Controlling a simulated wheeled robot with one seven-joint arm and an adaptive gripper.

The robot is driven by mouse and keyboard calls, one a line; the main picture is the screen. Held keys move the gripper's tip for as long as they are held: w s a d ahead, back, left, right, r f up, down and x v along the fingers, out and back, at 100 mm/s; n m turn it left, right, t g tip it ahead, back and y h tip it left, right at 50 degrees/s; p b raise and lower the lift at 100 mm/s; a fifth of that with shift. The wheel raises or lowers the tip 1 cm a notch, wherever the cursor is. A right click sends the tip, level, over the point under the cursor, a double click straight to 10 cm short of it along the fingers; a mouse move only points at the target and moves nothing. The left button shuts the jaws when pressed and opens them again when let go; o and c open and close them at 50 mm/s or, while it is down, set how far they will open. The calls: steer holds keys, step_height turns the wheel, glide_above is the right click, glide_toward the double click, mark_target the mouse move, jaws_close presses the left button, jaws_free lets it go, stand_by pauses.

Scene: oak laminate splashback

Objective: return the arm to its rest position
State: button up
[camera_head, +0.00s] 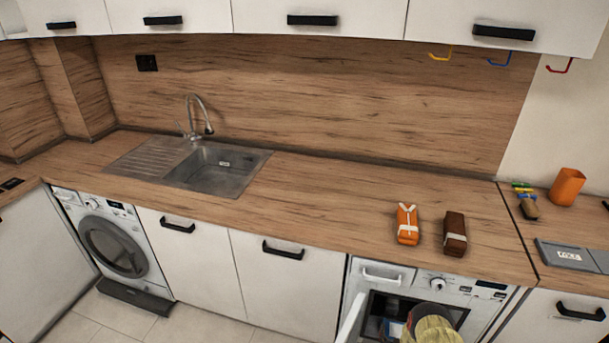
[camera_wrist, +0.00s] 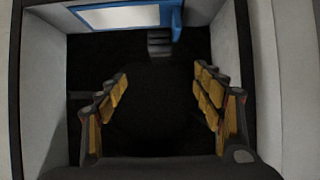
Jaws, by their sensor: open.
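My gripper (camera_wrist: 160,78) is open in the wrist view, with its yellow-padded fingers wide apart and nothing between them. It points into a dark space with pale side walls. A blue-edged thing with a white face (camera_wrist: 120,17) lies beyond the fingertips at the top of that view. In the head view, a yellow rounded part shows at the bottom right in front of the appliance opening (camera_head: 376,305); I cannot tell whether it is part of my arm. My fingers cannot be made out there.
The white appliance (camera_head: 407,280) has its door (camera_head: 352,318) swung open at the left. On the counter (camera_head: 320,195) above stand an orange packet (camera_head: 407,225) and a brown packet (camera_head: 455,235). The counter's middle is clear.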

steer(key=s+a+f+g+y, duration=0.1)
steer(key=s+a+f+g, duration=0.2)
steer(key=s, duration=0.4)
steer(key=s+a+f+g+y, duration=0.1)
steer(key=s+a+f+g, duration=0.1)
steer(key=s+g, duration=0.4)
steer(key=s+a+r+n+g+y+b, duration=0.1)
steer(key=s+a+r+g, duration=0.2)
steer(key=r, duration=1.5)
steer(key=s+a+r+g+y+b, duration=0.1)
steer(key=s+a+r+b, duration=0.3)
steer(key=r, duration=1.5)
steer(key=s+a+r+t+b, duration=0.1)
steer(key=s+a+r+t, duration=0.1)
steer(key=s+r, duration=0.4)
steer(key=s+a+r+n+t+b, duration=0.1)
steer(key=s+r, duration=0.5)
steer(key=r, duration=1)
steer(key=s+a+r+n+t+b, duration=0.1)
steer(key=s+a+r+t, duration=0.3)
steer(key=s+r, duration=0.3)
step_height(320, 180, up, 4)
steer(key=shift+a+f+h, duration=0.1)
steer(key=shift+a+h, duration=0.2)
